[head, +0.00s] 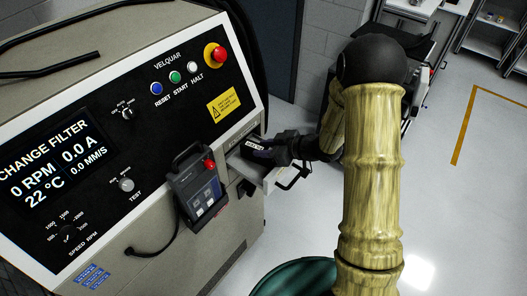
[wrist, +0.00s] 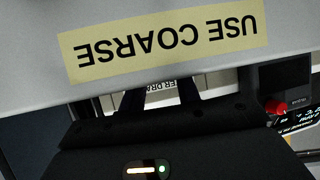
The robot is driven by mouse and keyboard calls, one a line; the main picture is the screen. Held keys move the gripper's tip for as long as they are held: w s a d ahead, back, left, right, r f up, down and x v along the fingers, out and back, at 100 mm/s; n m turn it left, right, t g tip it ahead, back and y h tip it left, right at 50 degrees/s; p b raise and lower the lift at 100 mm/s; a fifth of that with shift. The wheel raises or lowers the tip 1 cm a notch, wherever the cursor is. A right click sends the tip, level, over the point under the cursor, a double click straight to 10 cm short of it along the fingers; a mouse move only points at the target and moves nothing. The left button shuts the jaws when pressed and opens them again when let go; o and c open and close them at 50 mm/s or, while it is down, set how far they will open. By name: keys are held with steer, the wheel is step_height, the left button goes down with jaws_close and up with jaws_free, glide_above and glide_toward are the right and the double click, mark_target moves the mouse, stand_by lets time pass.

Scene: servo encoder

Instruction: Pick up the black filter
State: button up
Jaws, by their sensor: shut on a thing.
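My gripper (head: 262,154) is at the pulled-out drawer (head: 245,168) in the machine's front. In the wrist view its two dark fingers (wrist: 157,98) reach over the edge of the light grey drawer front, which hides their tips. That front bears a yellow "USE COARSE" label (wrist: 165,38), upside down in the picture. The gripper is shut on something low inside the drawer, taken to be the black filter.
A handheld pendant with a red button (head: 196,182) hangs on the machine, left of the drawer; it also shows in the wrist view (wrist: 285,90). The drawer's black handle (head: 294,178) sticks out. A dark green round container (head: 290,280) stands below. Floor at right is clear.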

step_height(320, 180, up, 10)
steer(key=s+d+b, duration=0.3)
steer(key=s+d, duration=0.9)
steer(key=d, duration=0.3)
steer(key=shift+d+b, duration=0.2)
steer(key=shift+b, duration=0.15)
